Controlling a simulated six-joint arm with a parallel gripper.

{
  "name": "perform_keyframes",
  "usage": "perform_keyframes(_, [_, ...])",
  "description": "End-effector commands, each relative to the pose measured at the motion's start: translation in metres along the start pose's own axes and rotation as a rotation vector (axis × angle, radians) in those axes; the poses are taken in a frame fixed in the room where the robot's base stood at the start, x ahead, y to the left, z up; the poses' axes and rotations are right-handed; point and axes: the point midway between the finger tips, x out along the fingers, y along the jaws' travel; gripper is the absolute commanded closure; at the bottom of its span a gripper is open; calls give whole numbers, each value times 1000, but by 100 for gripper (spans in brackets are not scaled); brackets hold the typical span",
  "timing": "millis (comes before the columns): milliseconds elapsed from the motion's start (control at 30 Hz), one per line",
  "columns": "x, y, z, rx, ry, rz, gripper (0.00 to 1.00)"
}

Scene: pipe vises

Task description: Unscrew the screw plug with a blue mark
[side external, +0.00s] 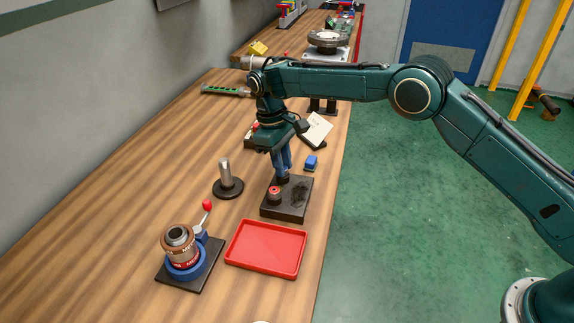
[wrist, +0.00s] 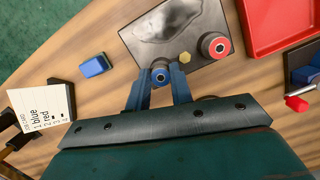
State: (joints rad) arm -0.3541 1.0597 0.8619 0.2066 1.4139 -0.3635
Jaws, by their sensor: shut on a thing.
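My gripper (wrist: 161,82) is shut on the screw plug with a blue mark (wrist: 161,75); its blue ring and dark centre show between the fingertips in the wrist view. In the side view my gripper (side external: 283,178) points straight down at the far left corner of a black plate (side external: 297,212), and the fingers hide the blue plug. The plug with a red mark (side external: 273,193) stands nearer the camera on the same plate; it also shows in the wrist view (wrist: 215,45). Whether the blue plug is still threaded in cannot be told.
An empty red tray (side external: 266,262) lies in front of the plate. A blue vise (side external: 185,262) with a copper-coloured fitting stands at front left. A metal post (side external: 226,175) stands left of the plate. A small blue block (side external: 311,162) and a note card (side external: 318,130) lie behind it.

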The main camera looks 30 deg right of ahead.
Motion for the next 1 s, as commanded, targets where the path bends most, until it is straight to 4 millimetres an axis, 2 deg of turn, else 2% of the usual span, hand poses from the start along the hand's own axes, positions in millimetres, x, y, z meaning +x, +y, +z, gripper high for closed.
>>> perform_keyframes(300, [0, 0, -1, -127, 2, 27, 100])
perform_keyframes(633, [0, 0, 0, -150, 2, 31, 100])
perform_keyframes(667, [0, 0, 0, -150, 2, 31, 76])
perform_keyframes(733, [0, 0, 0, -149, 2, 31, 62])
perform_keyframes(767, [0, 0, 0, -149, 2, 31, 60])
perform_keyframes(1000, [0, 0, 0, -148, 1, 30, 60])
